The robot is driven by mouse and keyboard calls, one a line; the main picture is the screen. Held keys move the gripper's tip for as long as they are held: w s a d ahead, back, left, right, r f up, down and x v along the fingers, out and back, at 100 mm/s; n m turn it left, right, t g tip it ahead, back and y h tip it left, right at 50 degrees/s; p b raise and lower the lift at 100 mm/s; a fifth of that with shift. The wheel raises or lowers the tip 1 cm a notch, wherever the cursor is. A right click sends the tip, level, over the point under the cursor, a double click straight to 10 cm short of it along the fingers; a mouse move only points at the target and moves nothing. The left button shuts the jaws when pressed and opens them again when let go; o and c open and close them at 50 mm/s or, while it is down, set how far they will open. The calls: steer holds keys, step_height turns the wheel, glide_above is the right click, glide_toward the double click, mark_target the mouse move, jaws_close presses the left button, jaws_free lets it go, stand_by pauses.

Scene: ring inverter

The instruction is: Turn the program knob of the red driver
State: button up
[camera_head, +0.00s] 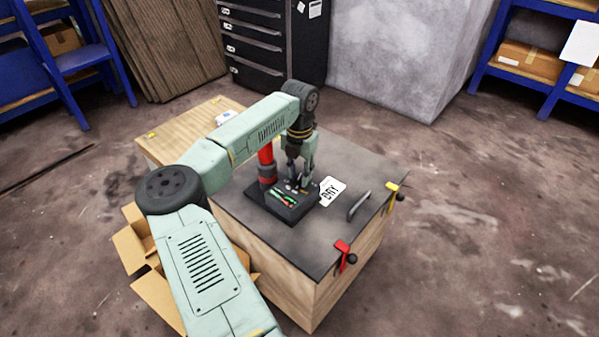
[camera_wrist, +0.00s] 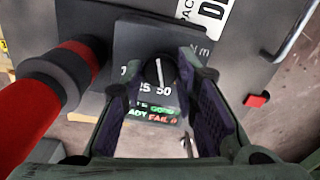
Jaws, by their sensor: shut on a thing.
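The red driver (camera_head: 266,156) stands upright on a dark control base (camera_head: 283,207) on the black bench top. In the wrist view its red body (camera_wrist: 28,118) with a dark collar is at the left. The program knob (camera_wrist: 159,72) is black with a white pointer line and sits on the base, with numbers such as 50 printed below it. My gripper (camera_wrist: 160,68) is shut on the knob, one finger on each side. In the head view my gripper (camera_head: 298,181) points down at the base and hides the knob.
A lit green and red display (camera_wrist: 150,112) is partly hidden. A cardboard box (camera_head: 150,270) stands beside the bench.

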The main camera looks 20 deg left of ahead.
jaws_close()
steer(key=shift+m, duration=0.3)
steer(key=m, duration=0.3)
steer(key=shift+b, duration=0.4)
steer(key=shift+m, duration=2.2)
steer(key=o, duration=0.7)
jaws_free()
